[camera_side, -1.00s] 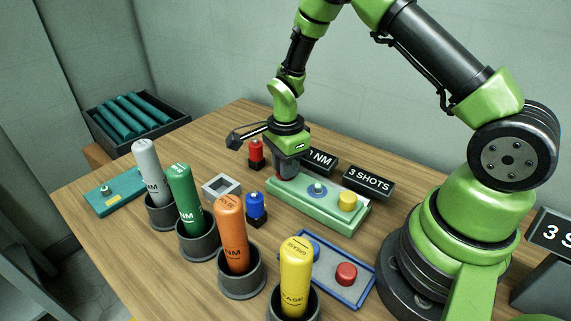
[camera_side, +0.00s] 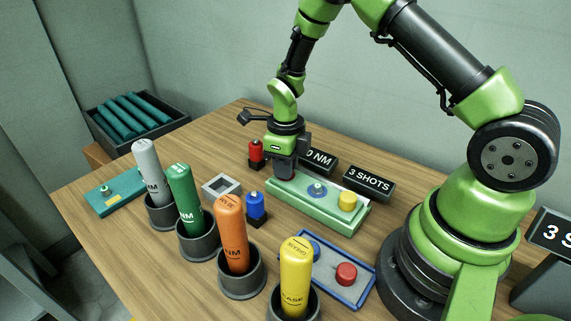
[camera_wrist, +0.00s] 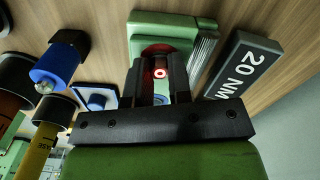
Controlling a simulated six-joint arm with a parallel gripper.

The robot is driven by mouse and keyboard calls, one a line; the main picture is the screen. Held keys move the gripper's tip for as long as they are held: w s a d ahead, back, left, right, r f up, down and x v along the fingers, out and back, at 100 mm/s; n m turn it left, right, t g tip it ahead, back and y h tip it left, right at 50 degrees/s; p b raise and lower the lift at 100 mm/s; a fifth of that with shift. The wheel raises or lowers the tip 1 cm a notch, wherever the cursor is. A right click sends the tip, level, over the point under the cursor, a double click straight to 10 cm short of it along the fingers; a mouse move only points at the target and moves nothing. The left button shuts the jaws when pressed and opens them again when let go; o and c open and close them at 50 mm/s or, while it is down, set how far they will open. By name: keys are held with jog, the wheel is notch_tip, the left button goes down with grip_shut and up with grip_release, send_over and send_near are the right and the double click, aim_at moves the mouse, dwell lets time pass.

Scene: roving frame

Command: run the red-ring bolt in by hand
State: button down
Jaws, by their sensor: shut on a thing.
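The green fixture (camera_side: 318,206) lies on the table, with a blue-ringed bolt (camera_side: 318,190) in its middle and a yellow cap (camera_side: 347,200) at its right end. My gripper (camera_side: 284,176) points down over its left end and hides that spot in the side view. In the wrist view the gripper (camera_wrist: 160,88) is shut on the red-ring bolt, whose bright round head (camera_wrist: 160,73) shows between the fingers. A red ring (camera_wrist: 158,48) shows on the green fixture (camera_wrist: 165,22) just beyond. How deep the bolt sits is hidden.
The 20 NM sign (camera_wrist: 243,66) stands close behind my gripper; the 3 SHOTS sign (camera_side: 369,183) is right of it. A red post (camera_side: 256,153) and a blue post (camera_side: 256,206) stand nearby. Several coloured tools, including an orange one (camera_side: 231,235), stand in cups in front.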

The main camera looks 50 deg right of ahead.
jog(key=shift+m, duration=1.5)
jog(key=c, duration=1)
grip_release()
jog(key=shift+c, duration=0.2)
notch_tip(320, 180, up, 10)
